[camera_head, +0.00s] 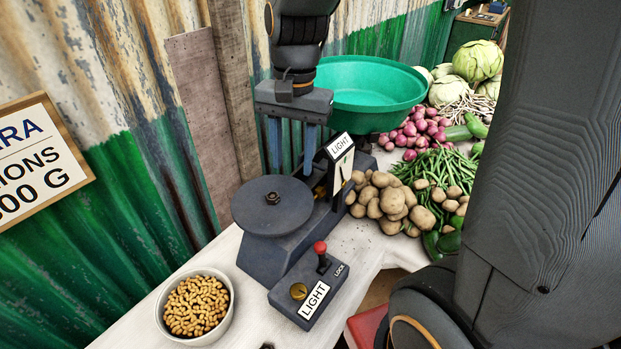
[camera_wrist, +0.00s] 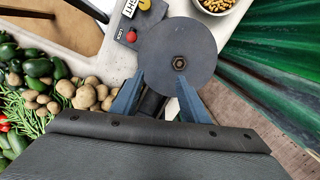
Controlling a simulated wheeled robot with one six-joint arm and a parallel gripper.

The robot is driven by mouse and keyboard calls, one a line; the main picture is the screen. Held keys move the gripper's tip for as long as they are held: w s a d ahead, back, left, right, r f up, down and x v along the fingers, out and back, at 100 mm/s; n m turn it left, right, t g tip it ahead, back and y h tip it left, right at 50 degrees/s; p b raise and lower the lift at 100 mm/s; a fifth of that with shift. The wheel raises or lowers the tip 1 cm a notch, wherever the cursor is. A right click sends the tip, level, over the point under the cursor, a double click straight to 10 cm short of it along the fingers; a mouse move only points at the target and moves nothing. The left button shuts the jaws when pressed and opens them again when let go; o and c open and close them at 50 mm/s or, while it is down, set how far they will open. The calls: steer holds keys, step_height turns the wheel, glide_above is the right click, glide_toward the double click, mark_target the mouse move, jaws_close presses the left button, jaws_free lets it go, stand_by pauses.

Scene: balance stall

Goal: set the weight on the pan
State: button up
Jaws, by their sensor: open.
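The dark round pan (camera_head: 250,218) of the balance is on the near side of the scale. It also shows in the wrist view (camera_wrist: 160,45). A small dark hexagonal piece (camera_head: 272,198) sits at the pan's middle, also seen in the wrist view (camera_wrist: 179,62). I cannot tell whether it is the weight or a fixing nut. My gripper (camera_head: 292,168) points down behind the pan, its two blue fingers apart with nothing held between them. In the wrist view the fingertips (camera_wrist: 160,82) overlap the pan's edge.
A green basin (camera_head: 365,85) is on the balance's far side. A LIGHT sign (camera_head: 341,165) stands beside my fingers. A control box (camera_head: 312,300) with a red-topped lever and a bowl of peanuts (camera_head: 198,305) stand in front. Potatoes (camera_head: 385,200) and other vegetables crowd the right.

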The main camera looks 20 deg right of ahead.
steer(key=s+d+f+n+t, duration=0.1)
steer(key=s+d+f+n, duration=0.3)
steer(key=s+f+n, duration=0.2)
steer(key=shift+s+d+f+n+h, duration=0.15)
steer(key=shift+s+f+n+h, duration=0.2)
steer(key=shift+n, duration=0.25)
steer(key=shift+w, duration=0.1)
steer(key=shift+c, duration=0.3)
